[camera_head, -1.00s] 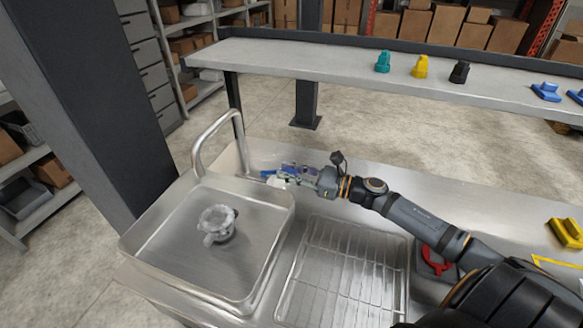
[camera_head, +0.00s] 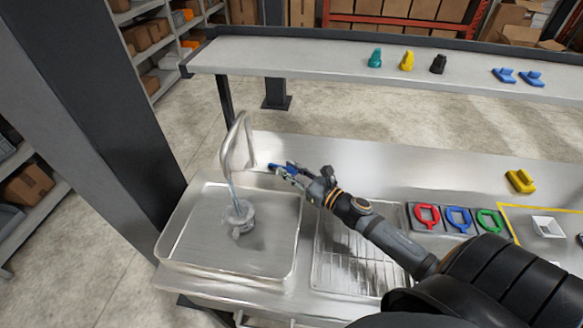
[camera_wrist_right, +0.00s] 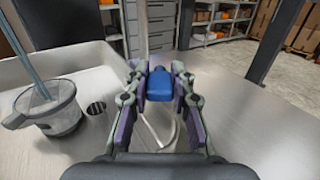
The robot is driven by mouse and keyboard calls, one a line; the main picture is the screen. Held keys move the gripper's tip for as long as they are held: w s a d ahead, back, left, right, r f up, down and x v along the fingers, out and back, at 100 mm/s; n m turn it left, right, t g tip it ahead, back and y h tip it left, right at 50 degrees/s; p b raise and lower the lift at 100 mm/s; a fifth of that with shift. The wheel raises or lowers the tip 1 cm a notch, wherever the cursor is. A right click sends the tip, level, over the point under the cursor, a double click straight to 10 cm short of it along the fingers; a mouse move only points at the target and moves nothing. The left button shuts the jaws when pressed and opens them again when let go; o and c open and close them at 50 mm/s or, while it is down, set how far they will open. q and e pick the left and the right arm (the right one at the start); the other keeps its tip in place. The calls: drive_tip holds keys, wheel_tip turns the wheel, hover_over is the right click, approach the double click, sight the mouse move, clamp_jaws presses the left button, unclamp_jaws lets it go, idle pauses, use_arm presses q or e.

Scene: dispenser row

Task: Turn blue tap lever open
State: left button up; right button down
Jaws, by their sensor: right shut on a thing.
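The blue tap lever (camera_wrist_right: 160,84) sits between the two fingers of my right gripper (camera_wrist_right: 158,72) in the wrist view. My right gripper is shut on it. In the head view my right gripper (camera_head: 281,169) is just right of the curved metal tap (camera_head: 226,150), and its fingers cover most of the lever. A thin bluish stream of water runs from the spout down into a clear jug (camera_head: 239,217) in the sink basin (camera_head: 190,250). The jug also shows in the wrist view (camera_wrist_right: 55,112). My left gripper is not in view.
A wire drying rack (camera_head: 345,270) lies right of the sink. Red, blue and green ring-shaped pieces (camera_head: 458,219) and a yellow piece (camera_head: 520,181) are on the counter at right. A shelf (camera_head: 330,77) behind holds small coloured parts. The counter behind my gripper is clear.

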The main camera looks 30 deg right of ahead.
drive_tip(key=shift+s+a+h, duration=0.1)
drive_tip(key=shift+a+h, duration=0.05)
drive_tip(key=shift+h, duration=0.15)
drive_tip(key=shift+a+m, duration=0.15)
drive_tip(key=shift+m, duration=0.15)
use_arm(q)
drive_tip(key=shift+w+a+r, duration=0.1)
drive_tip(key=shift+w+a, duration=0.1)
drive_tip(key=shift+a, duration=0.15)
use_arm(e)
drive_tip(key=shift+h, duration=0.3)
drive_tip(key=c, duration=1.2)
unclamp_jaws()
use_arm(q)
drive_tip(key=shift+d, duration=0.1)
use_arm(e)
drive_tip(key=shift+o, duration=0.4)
